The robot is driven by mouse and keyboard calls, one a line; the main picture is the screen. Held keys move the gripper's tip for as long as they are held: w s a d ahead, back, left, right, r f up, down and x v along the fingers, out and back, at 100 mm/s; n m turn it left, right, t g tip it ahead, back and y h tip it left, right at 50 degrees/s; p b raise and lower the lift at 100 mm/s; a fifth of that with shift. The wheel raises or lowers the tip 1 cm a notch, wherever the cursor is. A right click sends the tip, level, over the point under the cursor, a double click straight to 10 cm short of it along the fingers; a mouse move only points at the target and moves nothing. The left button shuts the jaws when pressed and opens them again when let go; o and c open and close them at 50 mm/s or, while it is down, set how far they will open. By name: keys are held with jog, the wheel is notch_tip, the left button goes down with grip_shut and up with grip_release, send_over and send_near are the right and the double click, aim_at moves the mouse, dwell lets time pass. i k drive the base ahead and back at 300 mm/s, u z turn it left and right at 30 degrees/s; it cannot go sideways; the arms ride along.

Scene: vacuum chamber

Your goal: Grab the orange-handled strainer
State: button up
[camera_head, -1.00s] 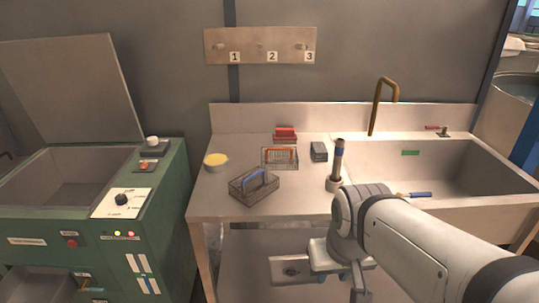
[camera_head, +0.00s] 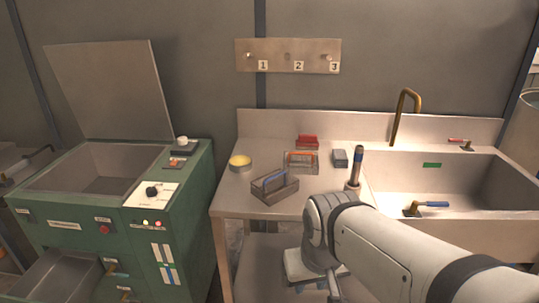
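The orange-handled strainer (camera_head: 301,168) is a small wire basket with an orange grip across its top. It stands on the metal counter (camera_head: 236,203), behind and to the right of a larger blue-handled basket (camera_head: 275,195). My arm comes in from the lower right and bends downward in front of the counter, below and apart from the strainer. Its end runs to the bottom edge of the picture, and I cannot make out my gripper's fingers.
Near the strainer are a yellow-topped round dish (camera_head: 240,167), a red block (camera_head: 307,142), a grey block (camera_head: 340,158) and an upright blue-banded tool in a holder (camera_head: 354,182). A sink (camera_head: 480,185) lies right. A green machine (camera_head: 185,215) with an open drawer (camera_head: 62,277) stands left.

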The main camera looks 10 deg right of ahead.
aim_at(298, 166)
jog(key=z, duration=0.05)
jog(key=i, duration=1)
jog(key=u, duration=0.1)
